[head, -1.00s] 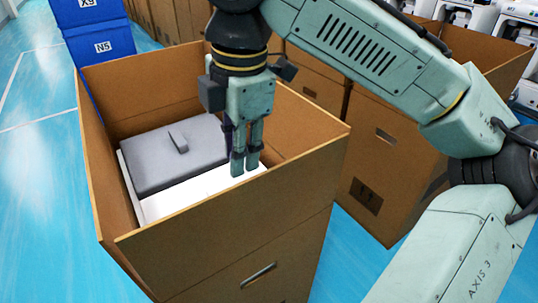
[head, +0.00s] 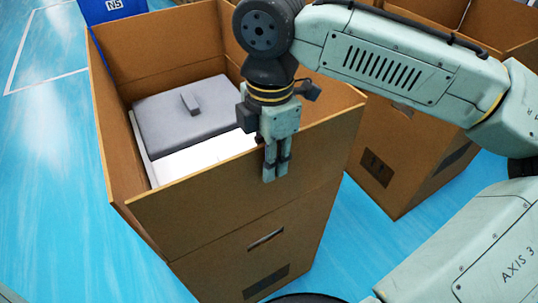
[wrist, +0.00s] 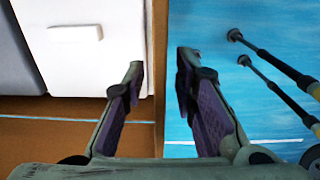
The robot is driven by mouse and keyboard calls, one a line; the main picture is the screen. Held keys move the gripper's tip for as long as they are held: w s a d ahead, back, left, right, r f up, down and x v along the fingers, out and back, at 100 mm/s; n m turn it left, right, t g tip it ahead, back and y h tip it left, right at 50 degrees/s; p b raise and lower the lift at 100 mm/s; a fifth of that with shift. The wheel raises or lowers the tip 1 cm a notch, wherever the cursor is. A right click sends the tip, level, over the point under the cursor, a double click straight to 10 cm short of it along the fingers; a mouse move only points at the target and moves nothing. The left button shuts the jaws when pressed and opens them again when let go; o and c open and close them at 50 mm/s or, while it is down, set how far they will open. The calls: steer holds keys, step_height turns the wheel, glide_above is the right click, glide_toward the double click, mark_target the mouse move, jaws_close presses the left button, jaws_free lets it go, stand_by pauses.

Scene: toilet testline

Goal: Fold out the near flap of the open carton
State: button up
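The open carton (head: 215,225) is a tall brown box holding a grey lidded item (head: 180,118) and a white item (head: 205,155). Its near flap (head: 190,205) stands upright along the near side, above a faint crease. My gripper (head: 276,172) points down at the right part of this flap's top edge. In the wrist view, my gripper (wrist: 162,62) is open, its fingers apart. The flap's edge (wrist: 159,80) shows as a thin brown strip between them, the carton's inside to the left and blue floor to the right. I cannot tell whether either finger touches the flap.
Another brown carton (head: 400,165) stands close on the right, and more stand behind. A blue bin (head: 110,10) is at the back left. Blue floor (head: 45,180) is clear at the left. Dark rods (wrist: 275,70) show at the wrist view's right.

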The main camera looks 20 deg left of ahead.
steer(key=shift+f, duration=0.1)
steer(key=shift+c, duration=0.6)
jaws_close()
